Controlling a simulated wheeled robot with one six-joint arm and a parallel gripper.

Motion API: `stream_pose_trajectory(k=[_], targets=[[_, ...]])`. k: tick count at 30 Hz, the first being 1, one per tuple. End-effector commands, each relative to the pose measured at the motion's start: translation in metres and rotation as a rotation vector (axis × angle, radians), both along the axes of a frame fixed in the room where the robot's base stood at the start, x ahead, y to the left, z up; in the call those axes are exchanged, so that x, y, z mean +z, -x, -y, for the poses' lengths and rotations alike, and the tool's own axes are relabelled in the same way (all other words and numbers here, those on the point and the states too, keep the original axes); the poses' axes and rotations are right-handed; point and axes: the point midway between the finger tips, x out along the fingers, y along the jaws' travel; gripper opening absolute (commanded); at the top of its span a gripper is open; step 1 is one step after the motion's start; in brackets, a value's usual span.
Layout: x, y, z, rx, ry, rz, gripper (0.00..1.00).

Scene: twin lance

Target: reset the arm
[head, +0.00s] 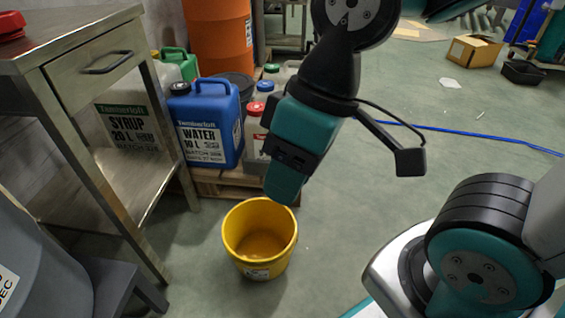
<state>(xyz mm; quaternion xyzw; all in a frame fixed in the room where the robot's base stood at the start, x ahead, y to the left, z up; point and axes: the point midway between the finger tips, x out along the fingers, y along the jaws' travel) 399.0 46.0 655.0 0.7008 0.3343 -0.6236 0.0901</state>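My gripper (283,188) hangs in the middle of the head view, pointing down and slightly left. It is teal and black and is seen from the side, so I cannot tell whether its fingers are open or shut. I see no object at its tip. In the picture its tip is just above the rim of a yellow bucket (232,255) on the floor. The bucket looks empty. My arm comes down from the top of the picture, and more of my own body fills the lower right.
A metal table (75,45) with a drawer stands at the left. A blue water canister (207,125) and other containers stand on a wooden pallet (225,182) behind the bucket. A blue cable (470,138) crosses the floor at the right. A cardboard box (474,51) lies further back.

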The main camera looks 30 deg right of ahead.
Motion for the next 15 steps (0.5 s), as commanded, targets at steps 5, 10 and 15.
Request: stream_pose_trajectory(k=[5,10,15], targets=[[0.019,-0.001,0.000,-0.001,-0.001,0.000,0.33],[0.067,-0.001,0.000,-0.002,0.000,0.001,0.33],[0.133,-0.001,0.000,-0.002,0.000,0.001,0.33]])
